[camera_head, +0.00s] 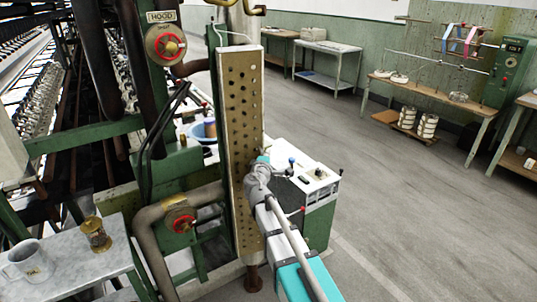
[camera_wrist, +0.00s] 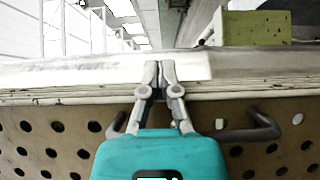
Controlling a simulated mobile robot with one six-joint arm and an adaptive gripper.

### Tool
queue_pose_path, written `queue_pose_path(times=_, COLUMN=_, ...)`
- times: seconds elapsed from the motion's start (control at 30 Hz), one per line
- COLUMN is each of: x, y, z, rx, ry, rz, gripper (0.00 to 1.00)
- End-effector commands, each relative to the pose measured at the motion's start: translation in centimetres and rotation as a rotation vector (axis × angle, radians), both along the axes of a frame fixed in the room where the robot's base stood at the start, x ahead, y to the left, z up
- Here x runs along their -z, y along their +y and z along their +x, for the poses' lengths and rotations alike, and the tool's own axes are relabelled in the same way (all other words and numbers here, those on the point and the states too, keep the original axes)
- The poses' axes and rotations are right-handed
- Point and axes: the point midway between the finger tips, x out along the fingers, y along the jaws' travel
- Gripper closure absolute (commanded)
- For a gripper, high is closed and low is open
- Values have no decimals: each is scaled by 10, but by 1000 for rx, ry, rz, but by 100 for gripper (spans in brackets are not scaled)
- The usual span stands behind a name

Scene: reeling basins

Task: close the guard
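The guard appears as a tall perforated tan panel (camera_head: 240,120) standing upright on the machine's near side in the head view. In the wrist view the perforated panel (camera_wrist: 60,135) fills the lower part, with a pale edge above it. A dark bar handle (camera_wrist: 262,127) sticks out from the panel; its middle is hidden behind my gripper's teal body. My gripper (camera_wrist: 160,68) has its two fingers close together, reaching over the panel's edge, with nothing clearly held between them. Contact with the panel cannot be told. In the head view my arm hides the fingers.
A white-topped green cabinet (camera_head: 318,184) stands just right of the panel. Red valve wheels (camera_head: 180,219) and pipes are to its left. A side table (camera_head: 75,272) holds a mug (camera_head: 28,262). The floor (camera_head: 400,210) to the right is clear, with benches along the wall.

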Motion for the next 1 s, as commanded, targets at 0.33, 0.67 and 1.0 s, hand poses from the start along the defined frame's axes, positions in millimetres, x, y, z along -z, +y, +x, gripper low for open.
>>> queue_pose_path(times=0.33, x=0, y=-27, z=-46, rx=13, ry=0, rz=2, gripper=100)
queue_pose_path(times=0.67, x=0, y=-46, z=-96, rx=14, ry=1, rz=1, gripper=100)
queue_pose_path(times=1.0, x=0, y=-53, z=-115, rx=15, ry=1, rz=1, gripper=100)
